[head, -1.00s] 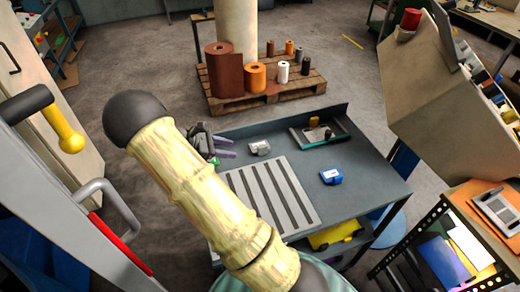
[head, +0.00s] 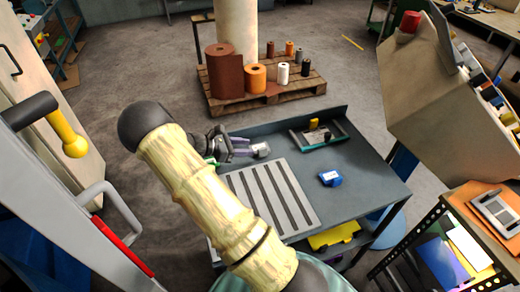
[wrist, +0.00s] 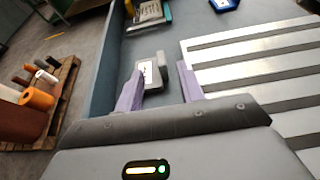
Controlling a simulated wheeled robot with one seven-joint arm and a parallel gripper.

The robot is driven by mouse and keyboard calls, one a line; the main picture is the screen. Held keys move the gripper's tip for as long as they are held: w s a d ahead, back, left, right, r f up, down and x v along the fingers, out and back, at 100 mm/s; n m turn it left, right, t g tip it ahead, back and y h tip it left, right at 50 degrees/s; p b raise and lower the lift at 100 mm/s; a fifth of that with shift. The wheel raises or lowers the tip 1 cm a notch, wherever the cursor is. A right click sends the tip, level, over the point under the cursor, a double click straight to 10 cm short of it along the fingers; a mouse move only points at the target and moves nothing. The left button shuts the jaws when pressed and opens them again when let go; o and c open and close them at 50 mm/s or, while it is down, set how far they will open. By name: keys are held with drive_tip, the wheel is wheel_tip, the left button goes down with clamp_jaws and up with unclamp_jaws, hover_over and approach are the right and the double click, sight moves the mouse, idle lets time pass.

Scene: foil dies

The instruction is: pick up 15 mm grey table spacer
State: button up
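The grey spacer (head: 261,150) is a small block with a pale label, lying on the dark grey table (head: 372,182) just beyond the slotted light-grey plate. In the wrist view the spacer (wrist: 152,82) has an upright grey part at its right and lies at and just beyond the fingertips. My gripper (head: 250,150) has purple fingers and is open. In the wrist view my gripper (wrist: 160,72) has one finger on each side of the spacer's near part. Whether either finger touches it I cannot tell.
The slotted plate (head: 248,190) lies close to my gripper. A blue block (head: 330,178) and a shallow tray (head: 300,141) with a yellow and a dark piece lie further right. The table has a raised back edge (head: 290,120). A pallet (head: 268,97) with rolls stands behind.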

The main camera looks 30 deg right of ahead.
sight(263, 148)
drive_tip(key=x, duration=0.5)
drive_tip(key=shift+f+p, duration=0.1)
drive_tip(key=shift+p, duration=0.2)
drive_tip(key=shift+d, duration=0.1)
drive_tip(key=p+x, duration=0.1)
drive_tip(key=x, duration=0.4)
drive_tip(key=shift+f, duration=0.15)
clamp_jaws()
